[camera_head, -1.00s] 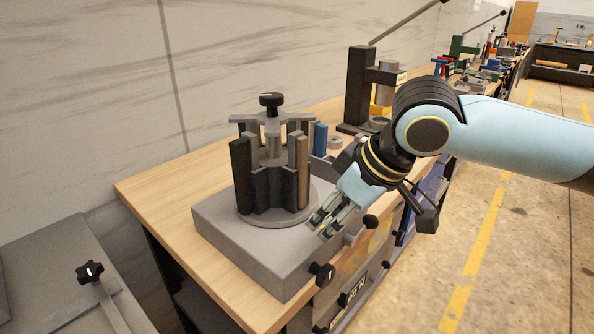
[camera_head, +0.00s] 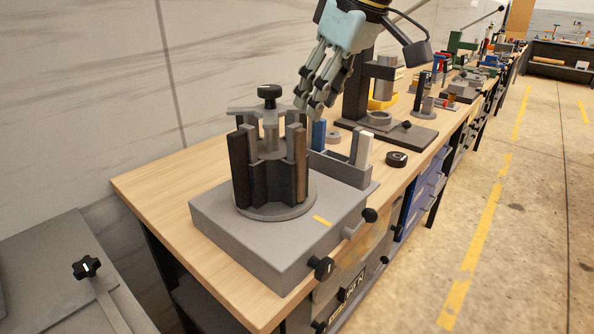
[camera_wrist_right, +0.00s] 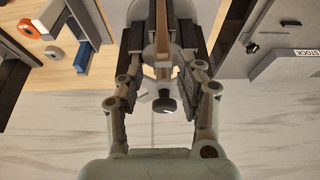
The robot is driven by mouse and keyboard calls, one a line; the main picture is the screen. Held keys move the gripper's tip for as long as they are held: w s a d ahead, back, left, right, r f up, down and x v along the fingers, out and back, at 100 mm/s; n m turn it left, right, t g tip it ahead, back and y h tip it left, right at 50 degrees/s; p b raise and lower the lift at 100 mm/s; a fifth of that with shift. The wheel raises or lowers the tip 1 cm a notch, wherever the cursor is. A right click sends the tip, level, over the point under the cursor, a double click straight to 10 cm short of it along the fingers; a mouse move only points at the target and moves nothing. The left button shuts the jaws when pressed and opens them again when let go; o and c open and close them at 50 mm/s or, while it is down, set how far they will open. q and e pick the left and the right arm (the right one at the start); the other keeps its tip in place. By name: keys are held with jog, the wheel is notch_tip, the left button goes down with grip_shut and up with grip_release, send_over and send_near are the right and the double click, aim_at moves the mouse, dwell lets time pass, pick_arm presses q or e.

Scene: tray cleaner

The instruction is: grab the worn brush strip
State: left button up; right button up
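A brown strip (camera_head: 301,168), taken as the worn brush strip, stands upright in the right side of the dark slotted holder (camera_head: 262,178). The other strips around the holder are darker. The brown strip also shows in the right wrist view (camera_wrist_right: 162,38), between my fingers in the picture. My right gripper (camera_head: 313,108) is open and empty, pointing down above and slightly behind the strip's top. It is apart from the strip as far as I can see. Its open fingers also show in the wrist view (camera_wrist_right: 165,82). My left gripper is out of view.
A black knob (camera_head: 270,92) tops the holder, close to my fingers. The holder stands on a grey block (camera_head: 240,240). A grey rack (camera_head: 340,170) with blue and white strips stands behind right. A press stand (camera_head: 357,90) rises behind my gripper.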

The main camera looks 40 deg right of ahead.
aim_at(304, 133)
jog(key=b+x, duration=0.1)
jog(key=x, duration=0.2)
jog(key=b+x, duration=0.1)
jog(key=x, duration=0.3)
jog(key=shift+w+a+f, duration=0.2)
jog(key=shift+a+f, duration=0.05)
jog(key=shift+s, duration=0.1)
jog(key=shift+c, duration=0.2)
grip_shut()
